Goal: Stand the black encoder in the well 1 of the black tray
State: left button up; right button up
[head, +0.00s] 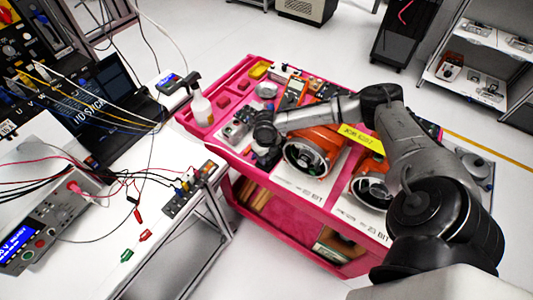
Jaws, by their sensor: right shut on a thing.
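My right arm reaches in from the right over the pink cart (188,118). My right gripper (266,150) points down near the cart's left front edge, left of the nearer orange servo. It is shut on a small dark thing at its fingertips, which may be the black encoder; the gripper hides most of it. I cannot clearly make out the black tray or its well 1; small parts crowd the cart around the gripper. My left gripper is not in view.
Two orange servos, one (306,160) on a white printed sheet (300,187) and one (371,190) partly behind my arm, stand on the cart. A white bench (185,215) with cables and instruments is at left.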

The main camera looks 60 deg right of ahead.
jog(key=o, duration=1)
jog(key=shift+c, duration=0.2)
jog(key=shift+c, duration=0.4)
jog(key=shift+r, duration=0.15)
jog(key=shift+r+p, duration=1.05)
jog(key=shift+p, duration=0.3)
notch_tip(320, 180, up, 5)
jog(key=p, duration=0.5)
